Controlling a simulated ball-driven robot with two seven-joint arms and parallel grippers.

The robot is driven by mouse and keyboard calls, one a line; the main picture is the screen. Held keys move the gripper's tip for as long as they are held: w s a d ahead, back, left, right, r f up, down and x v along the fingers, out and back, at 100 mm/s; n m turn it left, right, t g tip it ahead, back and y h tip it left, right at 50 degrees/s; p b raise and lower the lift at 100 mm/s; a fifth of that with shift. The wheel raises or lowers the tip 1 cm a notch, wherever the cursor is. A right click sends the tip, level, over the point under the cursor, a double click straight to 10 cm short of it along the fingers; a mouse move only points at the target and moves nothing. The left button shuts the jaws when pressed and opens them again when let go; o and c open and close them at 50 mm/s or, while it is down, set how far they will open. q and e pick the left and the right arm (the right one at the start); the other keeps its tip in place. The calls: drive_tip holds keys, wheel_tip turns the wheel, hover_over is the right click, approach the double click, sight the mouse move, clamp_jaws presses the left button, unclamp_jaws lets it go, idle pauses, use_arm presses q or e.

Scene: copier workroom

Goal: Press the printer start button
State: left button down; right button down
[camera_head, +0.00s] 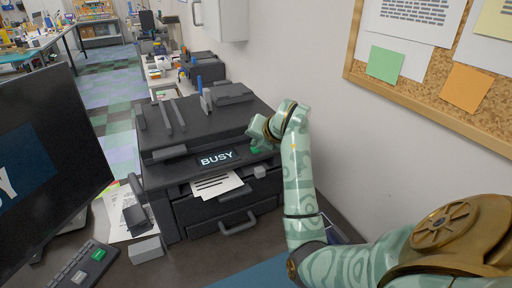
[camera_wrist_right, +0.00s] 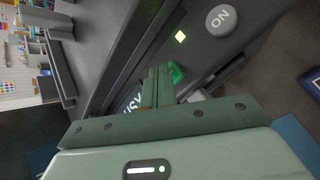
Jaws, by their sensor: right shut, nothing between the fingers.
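The dark grey printer (camera_head: 205,119) stands on the desk against the wall. Its front display (camera_head: 217,158) reads "BUSY", and a printed sheet (camera_head: 218,185) sticks out below. A green button (camera_wrist_right: 177,73) on the printer shows in the right wrist view, partly hidden behind my fingers; a bit of green also shows in the head view (camera_head: 256,149). My right gripper (camera_head: 258,138) is shut and empty, with its fingertips (camera_wrist_right: 158,78) at the green button; I cannot tell whether they touch it. My left gripper is not in view.
A round grey "ON" button (camera_wrist_right: 220,20) and a lit yellow-green lamp (camera_wrist_right: 181,36) sit on the printer near the green button. A black monitor (camera_head: 50,165) stands at the left. A corkboard (camera_head: 440,85) hangs on the right wall.

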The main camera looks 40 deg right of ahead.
drive_tip(key=shift+r+p, duration=0.7)
drive_tip(key=shift+r, duration=0.05)
wheel_tip(320, 180, up, 5)
drive_tip(key=p, duration=0.4)
drive_tip(key=shift+r, duration=0.1)
idle(0.3)
idle(0.4)
